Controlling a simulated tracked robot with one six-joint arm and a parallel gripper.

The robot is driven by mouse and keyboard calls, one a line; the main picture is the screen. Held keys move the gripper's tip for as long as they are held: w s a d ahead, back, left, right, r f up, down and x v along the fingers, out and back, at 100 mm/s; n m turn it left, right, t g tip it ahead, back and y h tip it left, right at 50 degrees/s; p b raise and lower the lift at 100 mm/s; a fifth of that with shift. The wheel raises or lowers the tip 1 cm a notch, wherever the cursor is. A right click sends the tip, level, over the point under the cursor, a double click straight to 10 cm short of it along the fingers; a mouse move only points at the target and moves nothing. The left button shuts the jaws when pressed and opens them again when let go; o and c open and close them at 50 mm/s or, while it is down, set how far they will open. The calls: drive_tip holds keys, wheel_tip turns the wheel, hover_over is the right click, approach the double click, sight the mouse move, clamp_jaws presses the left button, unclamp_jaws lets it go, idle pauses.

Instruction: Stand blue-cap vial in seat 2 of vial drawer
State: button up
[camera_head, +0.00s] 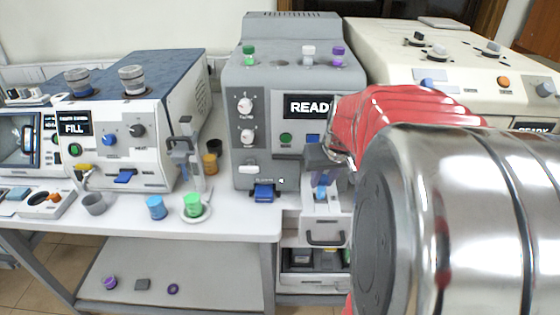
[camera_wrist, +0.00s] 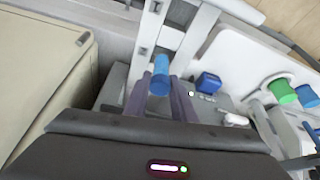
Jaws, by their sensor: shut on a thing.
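The blue-cap vial (camera_wrist: 160,76) shows its blue top between the two grey fingers of my gripper (camera_wrist: 160,86) in the wrist view. My gripper is shut on it. In the head view my gripper (camera_head: 321,172) is in front of the grey machine's right side, with a bit of the blue vial (camera_head: 320,191) below it. The white vial drawer (camera_head: 325,224) with a dark handle is right under the vial. In the wrist view the drawer's pale rails (camera_wrist: 198,38) run beyond the vial. I cannot tell whether the vial's foot touches a seat.
The grey machine (camera_head: 258,120) reads READY and carries green, white and purple caps. A blue cup (camera_head: 157,207) and a green-topped piece on a white dish (camera_head: 207,213) stand on the table at left. A cream machine (camera_head: 450,60) is at right. My arm hides much of the right side.

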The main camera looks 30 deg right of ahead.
drive_tip(key=shift+f, duration=1.35)
drive_tip(key=shift+f, duration=0.1)
drive_tip(key=o, duration=1.1)
drive_tip(key=shift+c, duration=0.2)
drive_tip(key=v, duration=1.2)
